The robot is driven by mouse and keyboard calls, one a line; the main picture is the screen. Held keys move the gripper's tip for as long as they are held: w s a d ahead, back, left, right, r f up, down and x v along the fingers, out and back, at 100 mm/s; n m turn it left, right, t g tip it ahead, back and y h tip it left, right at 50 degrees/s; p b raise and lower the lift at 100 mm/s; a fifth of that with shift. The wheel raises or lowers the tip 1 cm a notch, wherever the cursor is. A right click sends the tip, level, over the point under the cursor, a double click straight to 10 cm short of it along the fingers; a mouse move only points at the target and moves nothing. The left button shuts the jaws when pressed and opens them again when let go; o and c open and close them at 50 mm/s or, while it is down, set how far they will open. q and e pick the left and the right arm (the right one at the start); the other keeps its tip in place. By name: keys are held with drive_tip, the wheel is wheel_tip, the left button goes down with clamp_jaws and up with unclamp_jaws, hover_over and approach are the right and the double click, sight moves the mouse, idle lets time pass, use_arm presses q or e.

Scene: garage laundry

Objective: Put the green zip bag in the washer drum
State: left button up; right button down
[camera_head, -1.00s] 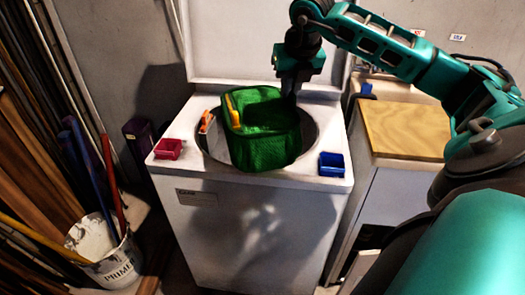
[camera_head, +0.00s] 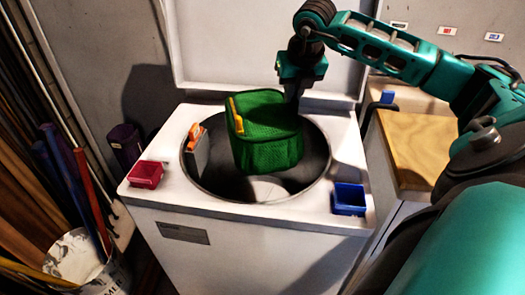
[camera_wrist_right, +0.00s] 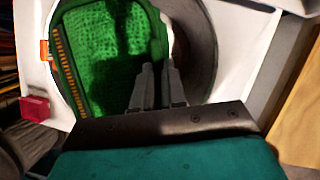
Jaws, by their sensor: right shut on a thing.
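The green zip bag (camera_head: 268,135), with a yellow zip strip on its left side, hangs over the round opening of the washer drum (camera_head: 315,165). My right gripper (camera_head: 292,95) is shut on the bag's back right edge. The right wrist view shows its fingers (camera_wrist_right: 160,85) closed at the edge of the bag (camera_wrist_right: 105,55), with the drum wall (camera_wrist_right: 200,50) beside it. The bag's underside looks lower than the rim, but its exact depth is hard to tell. My left gripper is not in view.
An orange-and-grey item (camera_head: 196,145) sits at the drum's left rim. A red tray (camera_head: 145,174) and a blue tray (camera_head: 349,199) stand on the washer top's front corners. The raised lid (camera_head: 260,45) is behind. A wooden-topped counter (camera_head: 420,145) is at right.

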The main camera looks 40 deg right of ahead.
sight(292, 115)
wheel_tip(292, 115, down, 7)
drive_tip(key=b, duration=0.2)
drive_tip(key=shift+d+r+b, duration=0.1)
drive_tip(key=shift+r+b, duration=0.1)
drive_tip(key=shift+b, duration=0.15)
drive_tip(key=shift+w+f, duration=0.1)
drive_tip(key=shift+f, duration=0.55)
use_arm(q)
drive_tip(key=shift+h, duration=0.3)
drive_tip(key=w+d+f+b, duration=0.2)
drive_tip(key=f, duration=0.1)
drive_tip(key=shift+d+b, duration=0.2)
drive_tip(key=shift+b, duration=0.1)
use_arm(e)
wheel_tip(292, 115, down, 20)
drive_tip(key=shift+r, duration=0.1)
